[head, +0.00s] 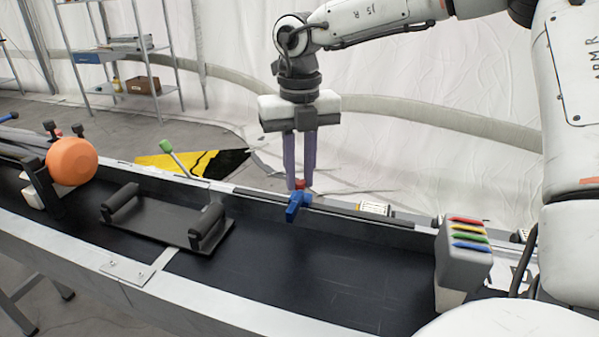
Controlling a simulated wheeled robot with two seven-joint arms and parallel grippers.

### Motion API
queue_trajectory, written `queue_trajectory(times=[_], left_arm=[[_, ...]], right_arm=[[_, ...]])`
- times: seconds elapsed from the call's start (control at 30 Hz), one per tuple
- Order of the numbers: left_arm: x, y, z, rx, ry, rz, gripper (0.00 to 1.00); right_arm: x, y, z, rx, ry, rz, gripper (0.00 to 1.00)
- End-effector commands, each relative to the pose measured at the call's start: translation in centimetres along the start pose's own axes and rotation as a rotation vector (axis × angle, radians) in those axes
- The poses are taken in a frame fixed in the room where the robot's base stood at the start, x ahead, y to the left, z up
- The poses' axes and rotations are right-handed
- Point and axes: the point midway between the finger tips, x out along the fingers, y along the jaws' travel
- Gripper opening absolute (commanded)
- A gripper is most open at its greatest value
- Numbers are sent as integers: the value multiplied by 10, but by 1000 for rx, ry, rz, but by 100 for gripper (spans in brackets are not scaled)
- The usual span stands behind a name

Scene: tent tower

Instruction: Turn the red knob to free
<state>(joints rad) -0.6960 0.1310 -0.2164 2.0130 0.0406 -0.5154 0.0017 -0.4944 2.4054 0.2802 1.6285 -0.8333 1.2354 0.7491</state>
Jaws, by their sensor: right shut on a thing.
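The red knob (300,184) sits at the far edge of the black trough, just above a blue valve-like piece (295,207). My right gripper (301,182) comes down from above, with its two purple fingers pointing down and their tips at the red knob. It is shut on the knob, and the fingers hide part of it. Which way the knob is turned cannot be told. My left gripper is not in view.
The black trough (330,270) has a pale rim. In it stand a black plate with two handles (170,225) and a grey block with coloured strips (462,255). An orange round thing (72,161) and a green-tipped lever (178,156) are at left. Shelves (125,50) stand behind.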

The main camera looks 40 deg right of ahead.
Motion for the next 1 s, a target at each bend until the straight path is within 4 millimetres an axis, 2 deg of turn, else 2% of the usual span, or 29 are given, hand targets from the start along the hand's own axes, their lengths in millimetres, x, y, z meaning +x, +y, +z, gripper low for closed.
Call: queue_trajectory(times=[0.27, 0.3, 0.4, 0.77, 0.87, 1.0], left_arm=[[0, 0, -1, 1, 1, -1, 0], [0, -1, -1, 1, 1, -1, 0], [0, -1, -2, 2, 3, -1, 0], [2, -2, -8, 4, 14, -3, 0], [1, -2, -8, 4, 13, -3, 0], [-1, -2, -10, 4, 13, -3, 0]], right_arm=[[-2, 0, 1, -1, -3, 0, 0], [-2, 0, 1, -1, -4, 0, 19], [-1, 0, 1, -1, -3, 0, 36], [-5, 0, 1, 0, -3, 0, 36], [-17, 0, 1, 0, -6, 0, 36], [-44, 0, 2, 2, -8, 1, 36]])
